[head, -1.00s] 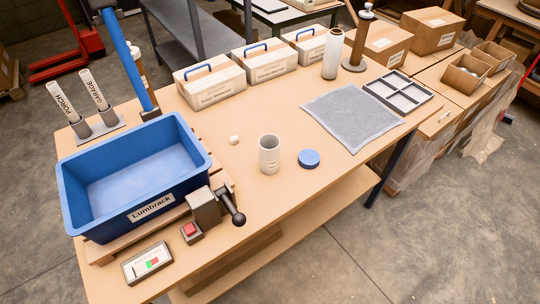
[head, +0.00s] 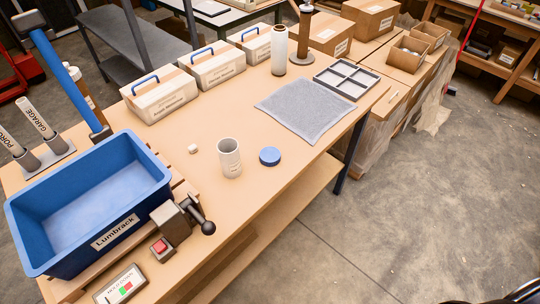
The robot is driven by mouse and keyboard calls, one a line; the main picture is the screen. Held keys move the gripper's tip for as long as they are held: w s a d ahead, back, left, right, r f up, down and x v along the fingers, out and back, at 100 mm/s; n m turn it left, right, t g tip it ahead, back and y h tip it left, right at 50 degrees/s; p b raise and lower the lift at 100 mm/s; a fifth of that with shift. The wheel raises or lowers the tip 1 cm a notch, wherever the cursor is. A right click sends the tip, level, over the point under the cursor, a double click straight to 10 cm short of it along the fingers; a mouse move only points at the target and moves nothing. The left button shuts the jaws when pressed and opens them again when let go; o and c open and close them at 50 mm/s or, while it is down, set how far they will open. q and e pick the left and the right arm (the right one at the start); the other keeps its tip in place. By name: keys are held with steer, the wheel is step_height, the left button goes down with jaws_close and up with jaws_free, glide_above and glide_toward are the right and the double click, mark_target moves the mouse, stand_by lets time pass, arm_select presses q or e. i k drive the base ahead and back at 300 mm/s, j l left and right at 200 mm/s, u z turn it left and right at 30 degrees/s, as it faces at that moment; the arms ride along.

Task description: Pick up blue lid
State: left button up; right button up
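The blue lid (head: 270,156) is a small round disc lying flat on the wooden workbench (head: 232,205). It sits just right of an open, upright white cup-like container (head: 229,158), with a small gap between them. Nothing touches the lid from above. Neither of my grippers can be made out in the head view. Only a dark piece, probably part of my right arm, shows at the bottom right corner.
A blue Lumbrack bin (head: 130,215) and a press lever (head: 208,227) stand left of the container. A small white piece (head: 193,149) lies behind it. A grey mat (head: 304,110) and divided tray (head: 346,81) lie right. Several white boxes (head: 159,94) line the back. Bench around the lid is clear.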

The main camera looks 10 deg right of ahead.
mark_target(269, 156)
steer(key=u, duration=0.6)
steer(key=l+u, duration=0.95)
steer(key=k+l+u, duration=0.1)
steer(key=l+u, duration=0.4)
